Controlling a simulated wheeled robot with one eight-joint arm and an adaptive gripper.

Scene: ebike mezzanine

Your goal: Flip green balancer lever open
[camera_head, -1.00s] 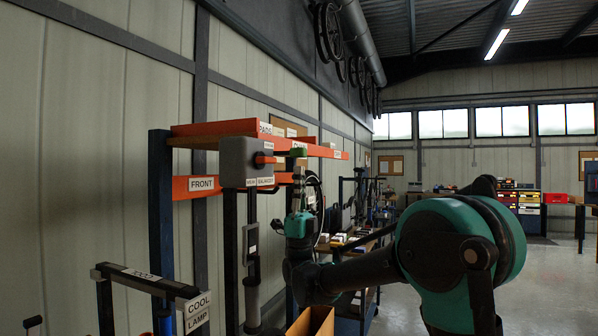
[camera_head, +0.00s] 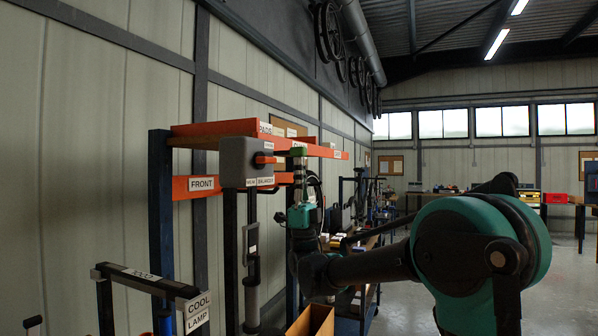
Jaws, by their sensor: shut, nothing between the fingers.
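A small green part (camera_head: 298,152), which looks like the green balancer lever, shows at the right of the orange rack beam. It is too small to tell whether it is flipped open. My gripper (camera_head: 299,168) points up just below it, above my teal wrist. The gripper is shut with nothing visible held. I cannot tell whether its tip touches the green part. The nearer grey balancer box (camera_head: 238,162) hangs to the left, with an orange lever (camera_head: 265,160) on its right side and a label below.
An orange-beamed rack (camera_head: 215,128) with a FRONT label stands along the wall. A dark frame labelled COOL LAMP (camera_head: 196,312) is at lower left. A cardboard box (camera_head: 312,322) sits low in front of the rack. Open floor lies to the right.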

